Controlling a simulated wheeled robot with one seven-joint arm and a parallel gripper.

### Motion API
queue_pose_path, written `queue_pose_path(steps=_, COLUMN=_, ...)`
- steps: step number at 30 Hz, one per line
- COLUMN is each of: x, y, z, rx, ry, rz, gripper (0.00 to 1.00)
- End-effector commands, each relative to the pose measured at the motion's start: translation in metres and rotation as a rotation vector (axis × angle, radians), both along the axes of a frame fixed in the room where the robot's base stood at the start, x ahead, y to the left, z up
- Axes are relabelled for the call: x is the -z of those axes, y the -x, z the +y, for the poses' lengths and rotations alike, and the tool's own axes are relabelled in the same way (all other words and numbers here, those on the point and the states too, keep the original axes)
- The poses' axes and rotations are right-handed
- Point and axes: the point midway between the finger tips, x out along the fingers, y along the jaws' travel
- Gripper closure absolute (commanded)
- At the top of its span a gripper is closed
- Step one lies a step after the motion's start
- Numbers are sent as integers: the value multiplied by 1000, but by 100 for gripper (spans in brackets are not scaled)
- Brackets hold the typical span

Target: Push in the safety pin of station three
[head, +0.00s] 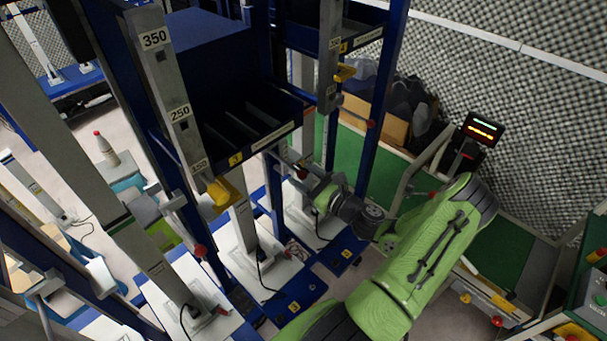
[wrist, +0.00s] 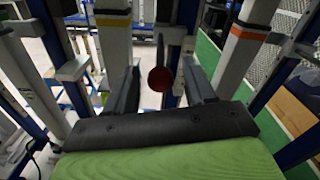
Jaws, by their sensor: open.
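A safety pin with a round red knob (head: 302,173) sits beside the station marked with a yellow 3 label (head: 236,159). In the wrist view, the dark red knob (wrist: 160,79) faces the camera between the two fingers, with gaps on both sides. My gripper (head: 296,166) is open around or just before the knob; I cannot tell how deep it sits between the fingers. The black fingers also show in the wrist view (wrist: 161,68). The pin's shaft is hidden behind its knob. How far it is pushed in cannot be seen.
Grey uprights (head: 172,95) and blue frame posts (head: 384,100) stand close around my gripper. Other red knobs show at the lower left (head: 201,251) and upper right (head: 371,123). A treadmill display (head: 483,129) stands to the right. White uprights flank the fingers in the wrist view (wrist: 247,45).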

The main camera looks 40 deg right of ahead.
Motion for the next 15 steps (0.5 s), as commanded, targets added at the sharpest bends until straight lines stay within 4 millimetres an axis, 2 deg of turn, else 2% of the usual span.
queue_pose_path(steps=9, x=0, y=-5, z=0, rx=1, ry=0, rz=0, gripper=47)
queue_pose_path(steps=15, x=0, y=-5, z=0, rx=1, ry=0, rz=0, gripper=78)
